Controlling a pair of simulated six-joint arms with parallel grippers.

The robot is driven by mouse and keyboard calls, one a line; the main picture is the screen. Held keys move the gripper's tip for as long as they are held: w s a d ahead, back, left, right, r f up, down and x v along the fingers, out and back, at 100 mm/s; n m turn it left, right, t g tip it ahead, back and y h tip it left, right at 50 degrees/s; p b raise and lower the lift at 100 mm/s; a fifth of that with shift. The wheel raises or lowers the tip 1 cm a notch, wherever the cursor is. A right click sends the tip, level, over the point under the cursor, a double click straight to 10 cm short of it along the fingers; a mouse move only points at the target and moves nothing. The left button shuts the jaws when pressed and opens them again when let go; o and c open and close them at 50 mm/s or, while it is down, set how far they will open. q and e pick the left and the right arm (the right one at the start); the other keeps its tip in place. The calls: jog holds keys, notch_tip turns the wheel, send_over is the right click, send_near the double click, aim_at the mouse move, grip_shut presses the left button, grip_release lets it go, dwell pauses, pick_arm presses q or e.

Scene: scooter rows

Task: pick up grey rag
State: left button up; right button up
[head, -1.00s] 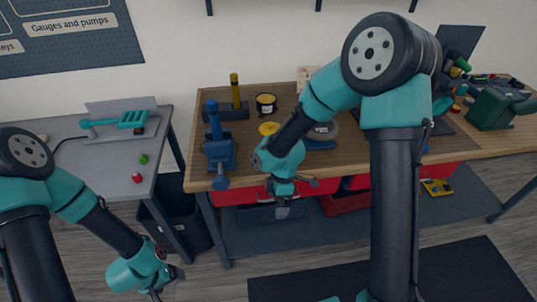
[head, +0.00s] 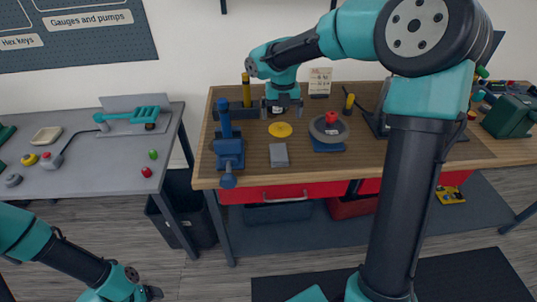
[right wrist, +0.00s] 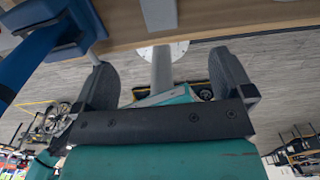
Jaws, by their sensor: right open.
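The grey rag (head: 279,155) looks like a small flat square near the front edge of the wooden workbench, just right of the blue vise. A grey patch on the wood at the top of the right wrist view (right wrist: 158,14) appears to be the same rag. My right gripper (head: 282,107) is over the bench, farther back than the rag and behind a yellow disc. Its two fingers (right wrist: 165,82) are wide apart with nothing gripped between them. My left gripper (head: 150,293) is low at the bottom left, away from the bench; its jaws are too small to read.
The blue vise (head: 228,150) stands left of the rag. A yellow disc (head: 280,129) lies behind it. A blue-based round stand with a red top (head: 328,130) is to the right. Red drawers (head: 290,193) are under the bench. A grey side table (head: 110,165) stands left.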

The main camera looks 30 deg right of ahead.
jog(key=shift+d+f, duration=0.1)
send_over(279, 151)
jog(key=f, duration=1.1)
jog(key=shift+s+d, duration=0.1)
jog(key=shift+s, duration=0.1)
jog(key=shift+f, duration=0.55)
jog(key=shift+w+f, duration=0.1)
jog(key=shift+f, duration=2.5)
jog(key=shift+c, duration=0.2)
jog(key=c, duration=1)
jog(key=shift+o, duration=0.2)
jog(key=shift+r, duration=0.1)
